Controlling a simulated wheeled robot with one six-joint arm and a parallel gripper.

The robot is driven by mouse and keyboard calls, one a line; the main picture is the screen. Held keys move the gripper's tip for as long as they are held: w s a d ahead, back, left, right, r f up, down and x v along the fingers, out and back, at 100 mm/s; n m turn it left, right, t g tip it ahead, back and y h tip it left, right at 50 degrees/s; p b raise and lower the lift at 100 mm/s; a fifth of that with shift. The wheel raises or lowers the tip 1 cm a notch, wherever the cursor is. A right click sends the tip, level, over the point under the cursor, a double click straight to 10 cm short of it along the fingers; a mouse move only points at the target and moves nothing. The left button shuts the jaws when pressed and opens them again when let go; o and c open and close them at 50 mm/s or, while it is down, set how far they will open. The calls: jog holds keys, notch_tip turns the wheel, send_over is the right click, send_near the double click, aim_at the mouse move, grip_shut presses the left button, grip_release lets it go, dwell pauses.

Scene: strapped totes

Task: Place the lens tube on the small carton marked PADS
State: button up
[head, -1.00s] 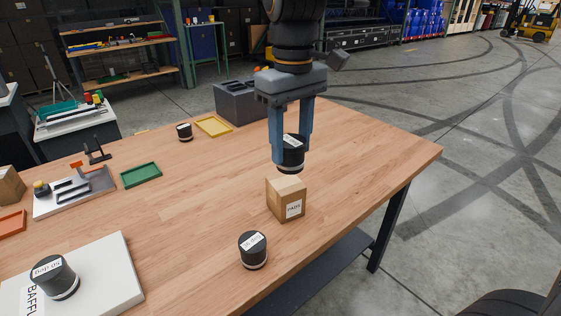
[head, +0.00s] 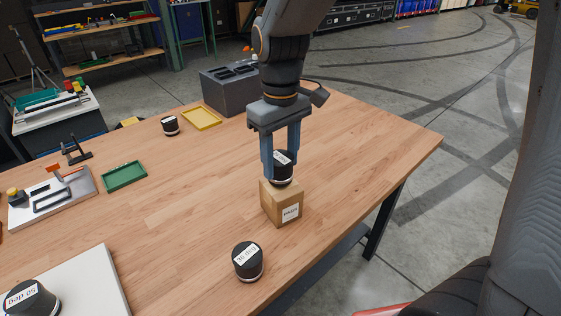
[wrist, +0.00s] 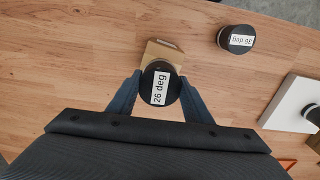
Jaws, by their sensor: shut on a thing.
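The lens tube (head: 283,170) is a black cylinder with a pale band near its bottom. Its top label reads "26 deg" in the wrist view (wrist: 160,88). My gripper (head: 281,168) is shut on it, one finger on each side. The small carton marked PADS (head: 283,207) is a brown box standing on the table under the tube; part of it also shows in the wrist view (wrist: 161,50). The tube's bottom is at or just above the carton's top; I cannot tell whether they touch. The tube looks upright.
Another black tube marked 36 deg (head: 247,262) stands near the front table edge. One marked 50 deg (head: 32,298) sits at the white box (head: 92,285). Green (head: 124,176) and yellow (head: 202,119) trays, another dark tube (head: 170,126) and a grey block (head: 229,92) lie farther back.

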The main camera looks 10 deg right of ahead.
aim_at(281, 158)
jog(key=shift+f, duration=0.6)
jog(key=shift+f, duration=0.2)
jog(key=o, duration=1.3)
jog(key=shift+c, duration=0.2)
notch_tip(281, 158, up, 12)
jog(key=b, duration=0.2)
jog(key=shift+r, duration=0.2)
